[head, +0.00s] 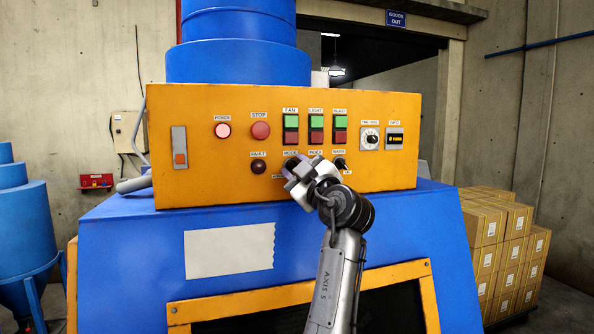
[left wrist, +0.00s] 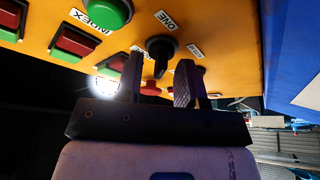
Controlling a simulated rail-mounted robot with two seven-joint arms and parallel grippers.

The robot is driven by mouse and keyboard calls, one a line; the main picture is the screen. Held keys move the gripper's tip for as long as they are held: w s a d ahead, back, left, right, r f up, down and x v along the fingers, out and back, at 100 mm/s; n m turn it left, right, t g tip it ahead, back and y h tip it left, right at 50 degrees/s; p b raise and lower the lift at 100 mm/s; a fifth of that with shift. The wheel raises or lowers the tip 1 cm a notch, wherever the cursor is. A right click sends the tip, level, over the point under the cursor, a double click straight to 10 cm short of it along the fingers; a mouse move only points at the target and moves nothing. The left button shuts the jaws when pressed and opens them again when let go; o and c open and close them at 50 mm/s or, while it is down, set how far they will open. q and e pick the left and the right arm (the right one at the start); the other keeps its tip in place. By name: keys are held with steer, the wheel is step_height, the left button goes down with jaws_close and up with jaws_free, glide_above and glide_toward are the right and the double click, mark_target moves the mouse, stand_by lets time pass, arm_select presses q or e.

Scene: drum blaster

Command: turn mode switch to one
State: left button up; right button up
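The mode switch is a black rotary knob on the orange control panel (head: 215,185). In the left wrist view the mode switch (left wrist: 160,52) has a long narrow grip and small white labels around it, one reading ONE (left wrist: 166,20). My left gripper (head: 291,174) is in front of the switch in the head view and hides most of it. In the left wrist view the two fingers of my left gripper (left wrist: 158,82) are apart, one on each side of the knob, with gaps showing. I cannot tell which label the knob points to. My right gripper is not in view.
Green and red push buttons (head: 316,128) sit above the switch. The blue machine body (head: 130,240) slopes out below the panel. Cardboard boxes (head: 510,235) stand at right.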

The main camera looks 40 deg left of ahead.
arm_select(q)
steer(key=b+v, duration=0.3)
steer(key=v, duration=1.1)
steer(key=shift+b, duration=0.4)
steer(key=shift+a, duration=0.1)
